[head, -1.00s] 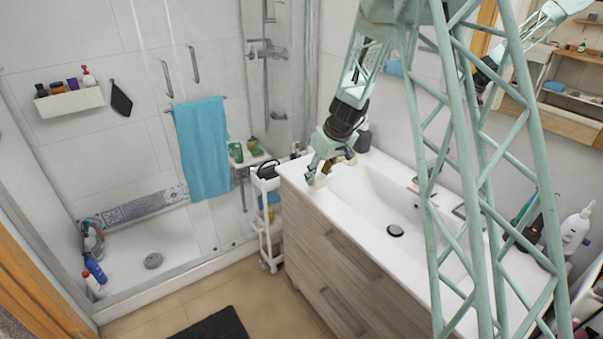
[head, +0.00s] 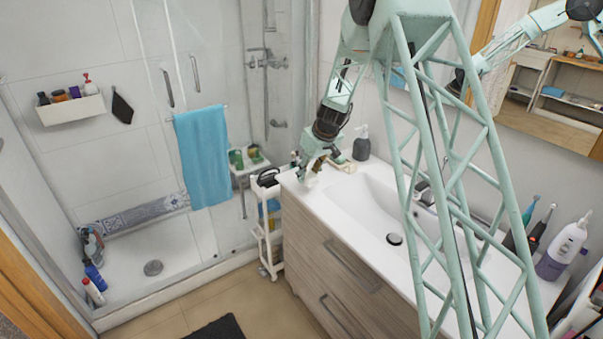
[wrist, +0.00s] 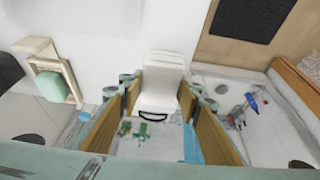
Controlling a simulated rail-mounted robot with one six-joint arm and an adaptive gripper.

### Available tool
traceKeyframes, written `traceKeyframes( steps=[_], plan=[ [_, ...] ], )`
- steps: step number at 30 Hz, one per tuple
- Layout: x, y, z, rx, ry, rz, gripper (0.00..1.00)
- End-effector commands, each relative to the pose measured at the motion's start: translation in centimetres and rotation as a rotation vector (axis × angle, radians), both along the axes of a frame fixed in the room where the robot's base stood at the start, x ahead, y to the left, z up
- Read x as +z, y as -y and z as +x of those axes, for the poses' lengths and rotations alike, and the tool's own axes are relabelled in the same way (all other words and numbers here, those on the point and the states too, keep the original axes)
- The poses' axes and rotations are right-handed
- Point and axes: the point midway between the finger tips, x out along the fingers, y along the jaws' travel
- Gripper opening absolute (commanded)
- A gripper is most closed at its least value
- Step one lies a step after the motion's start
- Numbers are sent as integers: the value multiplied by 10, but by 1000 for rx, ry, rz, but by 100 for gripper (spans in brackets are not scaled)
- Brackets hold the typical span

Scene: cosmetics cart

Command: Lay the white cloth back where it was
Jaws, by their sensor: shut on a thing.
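My gripper (head: 305,176) hangs low over the left end of the white sink counter, beside the cart. In the wrist view, the wood-coloured finger pads of my gripper (wrist: 160,95) stand either side of a white folded shape, which I take for the white cloth (wrist: 161,82). It fills the gap between the fingertips. In the head view I cannot make out the cloth. The white cart (head: 262,245) stands against the counter's left end, with a black-handled item (head: 267,177) on top.
A wooden holder with a green piece (wrist: 52,85) and a dark soap dispenser (head: 361,144) stand on the counter (head: 335,205) near my gripper. The basin lies to the right. A blue towel (head: 204,155) hangs on the shower glass. A dark mat (head: 217,330) lies on the floor.

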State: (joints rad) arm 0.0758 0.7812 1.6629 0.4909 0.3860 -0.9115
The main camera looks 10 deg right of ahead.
Motion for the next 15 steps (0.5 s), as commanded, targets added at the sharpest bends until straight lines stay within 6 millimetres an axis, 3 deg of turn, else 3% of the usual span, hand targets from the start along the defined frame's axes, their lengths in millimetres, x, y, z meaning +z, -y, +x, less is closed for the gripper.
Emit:
traceKeyframes(
  steps=[9,15],
  plan=[
    [-4,-7,44,0,1,0,23],
    [-6,-10,61,1,0,0,23]
  ],
)
